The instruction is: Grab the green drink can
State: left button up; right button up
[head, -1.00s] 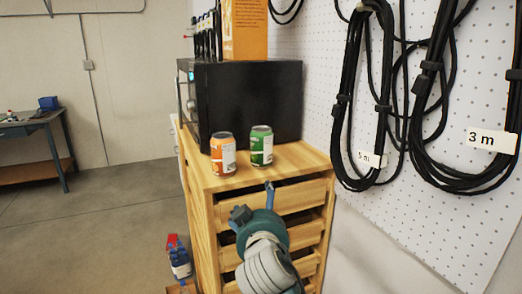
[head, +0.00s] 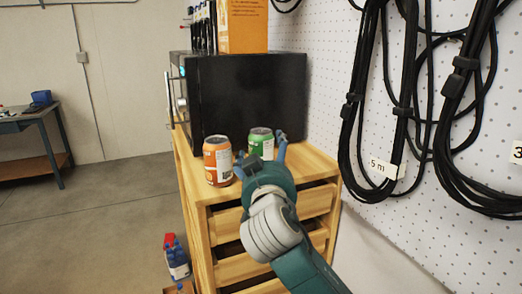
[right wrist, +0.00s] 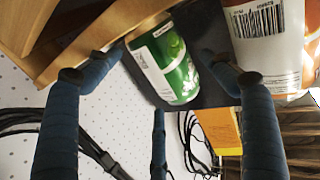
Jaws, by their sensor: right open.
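The green drink can (head: 261,143) stands upright on top of the wooden drawer cabinet (head: 308,163), in front of a black box-like appliance. My right gripper (head: 262,160) is open at the cabinet's front edge, just in front of the green can and partly covering its lower part. In the right wrist view the picture is turned over, and the green can (right wrist: 170,62) shows between the spread fingers of my right gripper (right wrist: 157,80). I see no finger clearly touching it. My left gripper is not in view.
An orange can (head: 217,162) stands close to the left of the green can. The black appliance (head: 245,95) is behind, with an orange box (head: 243,25) and dark bottles on it. A pegboard wall with hanging black cables (head: 365,100) is to the right.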

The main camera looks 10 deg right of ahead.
aim_at(267, 153)
jog(key=x, duration=0.3)
jog(key=shift+w+d+r+p, duration=0.1)
jog(key=shift+w+d+p, duration=0.05)
jog(key=shift+w+p, duration=0.25)
jog(key=shift+w, duration=0.25)
jog(key=shift+s, duration=0.1)
jog(key=shift+c, duration=1.1)
jog(key=c, duration=1.1)
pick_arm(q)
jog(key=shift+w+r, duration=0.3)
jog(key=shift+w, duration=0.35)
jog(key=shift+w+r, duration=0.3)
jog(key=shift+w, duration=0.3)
